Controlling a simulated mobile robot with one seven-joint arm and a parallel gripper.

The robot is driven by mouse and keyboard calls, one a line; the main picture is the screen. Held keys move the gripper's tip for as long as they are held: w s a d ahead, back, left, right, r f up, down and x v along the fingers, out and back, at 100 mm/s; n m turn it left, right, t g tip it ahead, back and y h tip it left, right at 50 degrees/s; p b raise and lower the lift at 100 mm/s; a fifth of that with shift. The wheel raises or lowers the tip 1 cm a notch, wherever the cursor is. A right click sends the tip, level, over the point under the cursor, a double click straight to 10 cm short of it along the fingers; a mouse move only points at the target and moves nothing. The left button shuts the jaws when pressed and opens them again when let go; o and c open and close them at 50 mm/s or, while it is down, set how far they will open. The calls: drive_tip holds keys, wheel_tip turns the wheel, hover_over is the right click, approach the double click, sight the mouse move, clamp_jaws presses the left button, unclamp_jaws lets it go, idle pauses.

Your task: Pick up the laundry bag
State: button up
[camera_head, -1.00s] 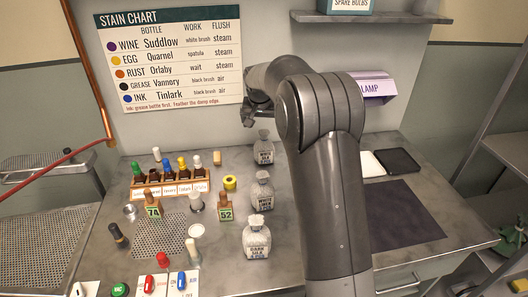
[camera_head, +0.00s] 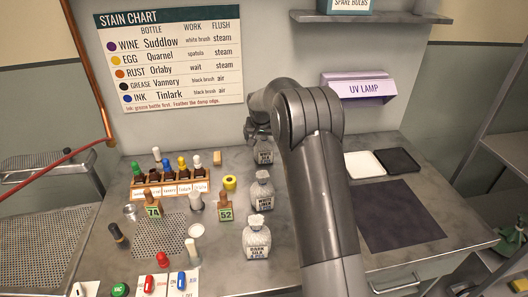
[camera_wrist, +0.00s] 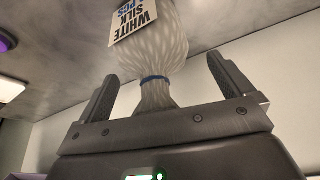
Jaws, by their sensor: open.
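Three grey-white laundry bags stand in a column on the metal bench. The far bag (camera_head: 263,152) is partly hidden by my arm and gripper. In the wrist view this bag (camera_wrist: 158,50) has a label reading WHITE SILK, with a blue tie round its neck. My gripper (camera_wrist: 160,84) is open, with one finger on each side of the gathered neck and gaps showing. In the head view my gripper (camera_head: 259,132) is at the top of the far bag. The middle bag (camera_head: 261,191) reads WHITE LINEN. The near bag (camera_head: 256,240) reads DARK SILK.
A bottle rack (camera_head: 168,185), a yellow roll (camera_head: 230,183) and numbered stands (camera_head: 226,207) are left of the bags. A dark mat (camera_head: 398,214), a white tray (camera_head: 364,164) and a black tray (camera_head: 398,160) lie to the right. The stain chart (camera_head: 170,62) hangs behind.

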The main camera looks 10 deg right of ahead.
drive_tip(key=c, duration=1.5)
drive_tip(key=shift+r, duration=0.1)
